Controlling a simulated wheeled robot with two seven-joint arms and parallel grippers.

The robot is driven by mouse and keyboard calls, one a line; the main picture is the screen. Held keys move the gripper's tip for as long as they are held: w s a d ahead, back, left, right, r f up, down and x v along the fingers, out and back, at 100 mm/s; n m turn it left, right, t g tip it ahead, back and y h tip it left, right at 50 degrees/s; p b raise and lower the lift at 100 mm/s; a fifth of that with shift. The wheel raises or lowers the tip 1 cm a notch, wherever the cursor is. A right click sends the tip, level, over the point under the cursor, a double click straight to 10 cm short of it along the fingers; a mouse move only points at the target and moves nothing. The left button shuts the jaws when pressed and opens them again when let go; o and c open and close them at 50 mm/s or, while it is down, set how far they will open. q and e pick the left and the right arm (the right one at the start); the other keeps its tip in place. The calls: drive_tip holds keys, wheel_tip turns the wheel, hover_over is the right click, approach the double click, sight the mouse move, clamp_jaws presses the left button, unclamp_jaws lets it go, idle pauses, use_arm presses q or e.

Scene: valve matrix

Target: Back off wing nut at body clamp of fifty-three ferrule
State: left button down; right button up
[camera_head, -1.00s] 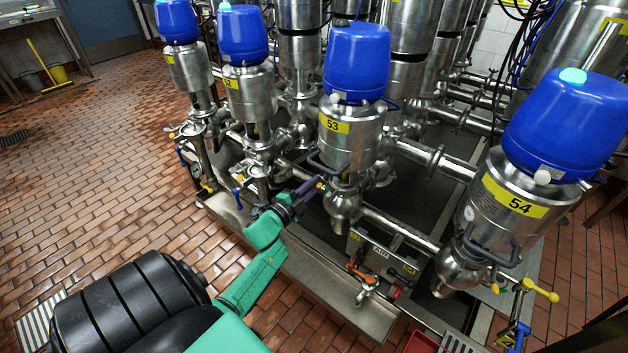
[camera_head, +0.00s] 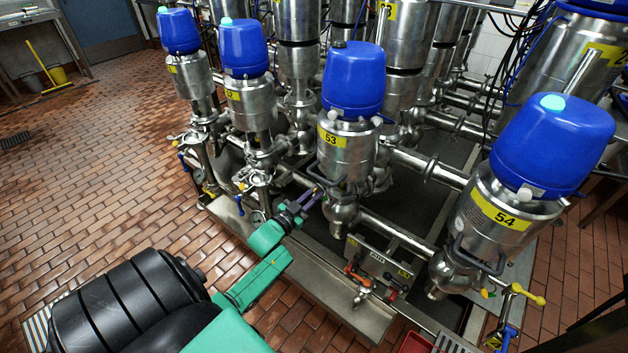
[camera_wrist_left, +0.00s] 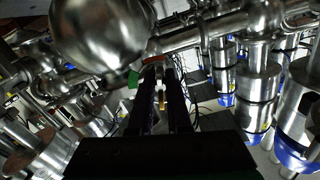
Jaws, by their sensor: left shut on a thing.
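Valve 53 (camera_head: 346,150) stands in the middle of the head view, with a blue cap and a yellow label. Its steel body (camera_head: 344,211) and clamp are below the label, and the clamp is partly hidden. My left gripper (camera_head: 318,191) reaches in from the lower left, its fingertips at the clamp. In the left wrist view, the two dark fingers (camera_wrist_left: 160,88) close around a small metal piece with a brass-orange part (camera_wrist_left: 161,100), which I take for the wing nut. My right gripper is out of view.
Valve 54 (camera_head: 505,212) stands close on the right. Valve 52 (camera_head: 250,100) and another blue-capped valve are on the left. Pipes run between them, with small coloured handles (camera_head: 362,277) below valve 53. The tiled floor (camera_head: 110,200) on the left is mostly clear.

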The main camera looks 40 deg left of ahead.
use_arm(q)
drive_tip(key=shift+n, duration=0.6)
drive_tip(key=c, duration=1)
unclamp_jaws()
drive_tip(key=shift+f, duration=0.1)
